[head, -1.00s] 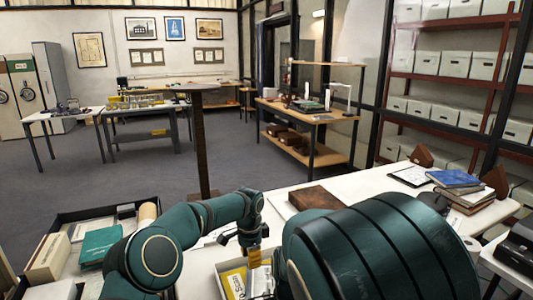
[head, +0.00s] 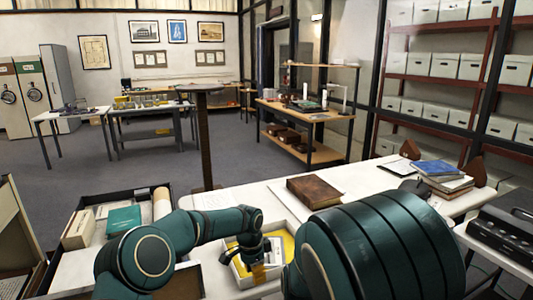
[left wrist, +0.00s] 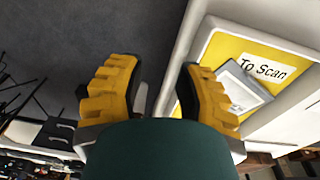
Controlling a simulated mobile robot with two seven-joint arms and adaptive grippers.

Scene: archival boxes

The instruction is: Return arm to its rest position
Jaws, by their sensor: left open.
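My left arm reaches in from the left in the head view. The large dark green arm part at right in the head view hides part of the table. My right gripper is not in view.
A brown box (head: 314,189) and stacked books (head: 440,177) lie on the white table (head: 355,178). A black-rimmed bin (head: 125,196) with a teal box (head: 124,219) stands at left. A dark post (head: 205,145) rises behind the table.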

